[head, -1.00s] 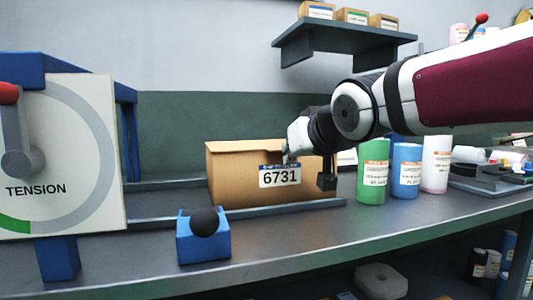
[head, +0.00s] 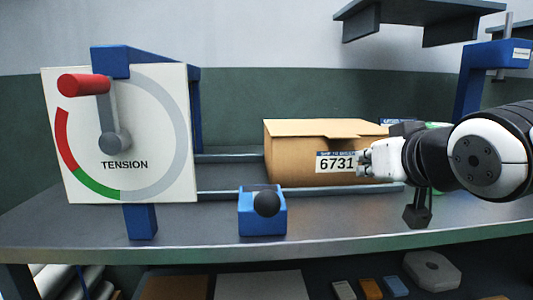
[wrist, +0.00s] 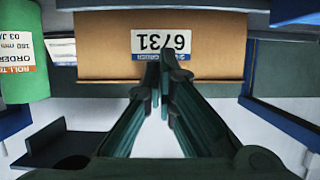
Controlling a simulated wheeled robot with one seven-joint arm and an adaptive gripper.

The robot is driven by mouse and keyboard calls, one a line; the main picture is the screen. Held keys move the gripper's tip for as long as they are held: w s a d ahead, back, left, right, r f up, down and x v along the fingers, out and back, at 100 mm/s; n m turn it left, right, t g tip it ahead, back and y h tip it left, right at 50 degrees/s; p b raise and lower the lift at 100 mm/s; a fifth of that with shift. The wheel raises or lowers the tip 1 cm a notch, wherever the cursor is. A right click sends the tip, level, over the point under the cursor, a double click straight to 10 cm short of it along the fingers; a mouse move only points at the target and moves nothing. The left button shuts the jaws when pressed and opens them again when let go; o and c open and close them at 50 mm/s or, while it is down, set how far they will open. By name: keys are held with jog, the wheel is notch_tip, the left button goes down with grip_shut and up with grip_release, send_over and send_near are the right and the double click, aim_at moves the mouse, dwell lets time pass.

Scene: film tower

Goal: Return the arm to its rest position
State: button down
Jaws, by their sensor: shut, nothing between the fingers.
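My gripper (head: 366,160) is in front of the right part of a cardboard box (head: 290,160) labelled 6731. Its fingers are together and hold nothing. My arm reaches in from the right edge of the head view. In the wrist view my closed fingers (wrist: 165,62) point toward the box (wrist: 205,60), whose label shows upside down. I cannot tell how large the gap between fingertips and box is.
A tension dial (head: 165,150) with a red-handled lever (head: 83,85) stands at left. A blue block with a black ball (head: 266,203) sits near the bench's (head: 190,247) front edge. A green roll (wrist: 25,50) is beside the box. A shelf (head: 420,15) hangs above.

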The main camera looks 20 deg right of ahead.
jog(key=s+a+f+g, duration=0.1)
jog(key=f, duration=0.1)
jog(key=s+a+f+g, duration=0.1)
jog(key=s+a+f, duration=0.1)
jog(key=f, duration=0.1)
jog(key=s+a+f+g+y, duration=0.1)
jog(key=s+a+f+g, duration=0.1)
jog(key=shift+a+f+n, duration=0.15)
jog(key=shift+f+n, duration=0.05)
jog(key=shift+n, duration=0.2)
jog(key=s+a+f+g+y, duration=0.1)
jog(key=s+a+f+g, duration=0.15)
jog(key=s, duration=0.45)
jog(key=s+a+f+g, duration=0.1)
jog(key=s+f+g, duration=0.3)
jog(key=s, duration=0.2)
jog(key=s+a+f+g+y, duration=0.1)
jog(key=s+a+f+g, duration=0.15)
jog(key=s, duration=0.45)
notch_tip(320, 180, up, 35)
jog(key=n+t+p, duration=0.1)
jog(key=t+p, duration=0.2)
jog(key=p, duration=3.1)
jog(key=shift+w+d+t, duration=0.3)
jog(key=shift+w+d, duration=0.1)
